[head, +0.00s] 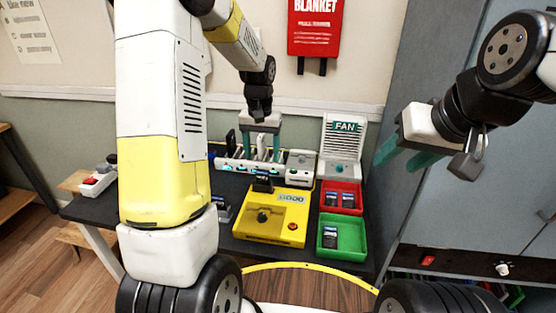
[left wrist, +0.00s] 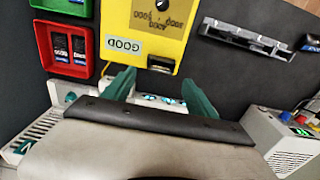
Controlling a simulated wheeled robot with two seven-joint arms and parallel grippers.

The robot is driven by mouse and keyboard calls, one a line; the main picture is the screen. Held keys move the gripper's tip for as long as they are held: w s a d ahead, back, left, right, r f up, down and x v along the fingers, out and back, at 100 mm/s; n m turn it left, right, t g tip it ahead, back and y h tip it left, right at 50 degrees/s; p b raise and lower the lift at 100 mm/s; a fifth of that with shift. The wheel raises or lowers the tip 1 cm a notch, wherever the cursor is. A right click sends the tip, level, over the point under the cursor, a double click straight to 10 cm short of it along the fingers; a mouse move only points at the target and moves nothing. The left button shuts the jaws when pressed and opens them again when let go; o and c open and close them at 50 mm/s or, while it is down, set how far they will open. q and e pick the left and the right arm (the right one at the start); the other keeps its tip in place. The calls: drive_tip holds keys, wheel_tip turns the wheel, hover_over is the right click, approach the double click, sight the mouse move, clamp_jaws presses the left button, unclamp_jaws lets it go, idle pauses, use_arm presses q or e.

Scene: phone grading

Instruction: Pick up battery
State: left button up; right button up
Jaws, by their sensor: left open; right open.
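A dark battery (head: 263,181) stands in the back of the yellow tester (head: 262,226). In the left wrist view the tester (left wrist: 145,40) has a GOOD label and a dark slot at its edge. Two batteries (head: 331,199) lie in the red bin (head: 357,187), and one battery (head: 330,237) lies in the green bin (head: 358,224). My left gripper (head: 261,155) is open, pointing down over the white charging rack (head: 232,165). Blue lights show between its fingers in the left wrist view (left wrist: 157,95); the rest of the rack there is mostly hidden. My right gripper (head: 396,164) is open and empty, raised at the right.
A white FAN unit (head: 343,140) and a small white box (head: 300,168) stand at the back of the dark table (head: 230,246). A red-button box (head: 97,181) sits at the left end. Grey cabinets (head: 480,215) stand to the right, close to my right arm.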

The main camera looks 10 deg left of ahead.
sight(263, 171)
use_arm(q)
drive_tip(key=shift+w+f, duration=0.2)
drive_tip(key=shift+f, duration=0.25)
drive_tip(key=shift+w+f, duration=0.2)
drive_tip(key=shift+f, duration=0.25)
drive_tip(key=f, duration=0.6)
drive_tip(key=shift+w+a+f, duration=0.2)
drive_tip(key=shift+f, duration=0.2)
clamp_jaws()
drive_tip(key=shift+r, duration=0.1)
drive_tip(key=shift+r, duration=0.55)
wheel_tip(263, 171, up, 2)
drive_tip(key=shift+r, duration=0.15)
drive_tip(key=s+d+r, duration=0.1)
drive_tip(key=s, duration=1.5)
drive_tip(key=shift+d+r, duration=0.2)
drive_tip(key=shift+r, duration=0.05)
